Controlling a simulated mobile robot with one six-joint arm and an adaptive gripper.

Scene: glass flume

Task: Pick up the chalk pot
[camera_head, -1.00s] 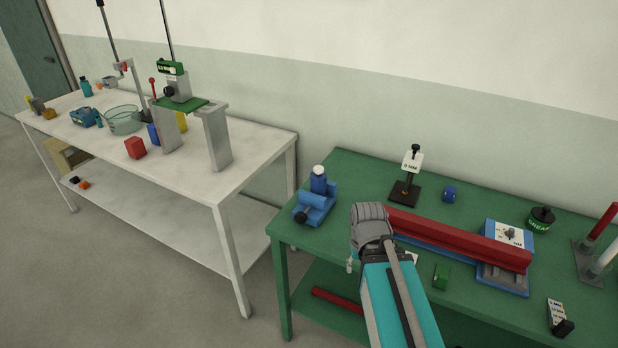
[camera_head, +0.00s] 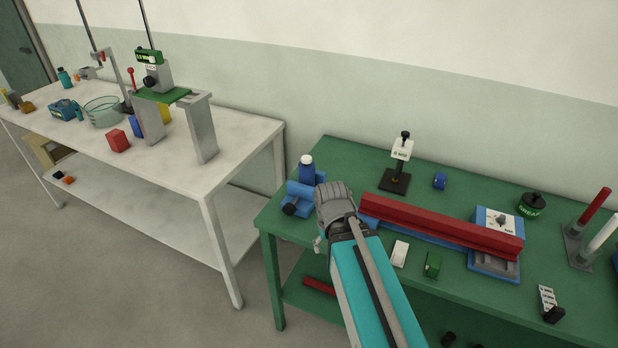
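A small blue pot with a white top (camera_head: 306,168) stands upright at the left end of the green table. It looks like the chalk pot, but no label is readable. A blue clamp-like block (camera_head: 298,198) with a black knob sits just in front of it and hides its foot. My gripper (camera_head: 335,197) is over the table just right of and in front of the pot, overlapping the block's right side in the picture. I see it from behind, so its fingertips and any opening are hidden. I cannot tell whether it touches anything.
A long red beam (camera_head: 440,226) lies right of my gripper on the green table (camera_head: 345,160). A black stand (camera_head: 396,180) and a small blue item (camera_head: 439,181) are behind it. A white table (camera_head: 235,135) with apparatus stands left, across a gap.

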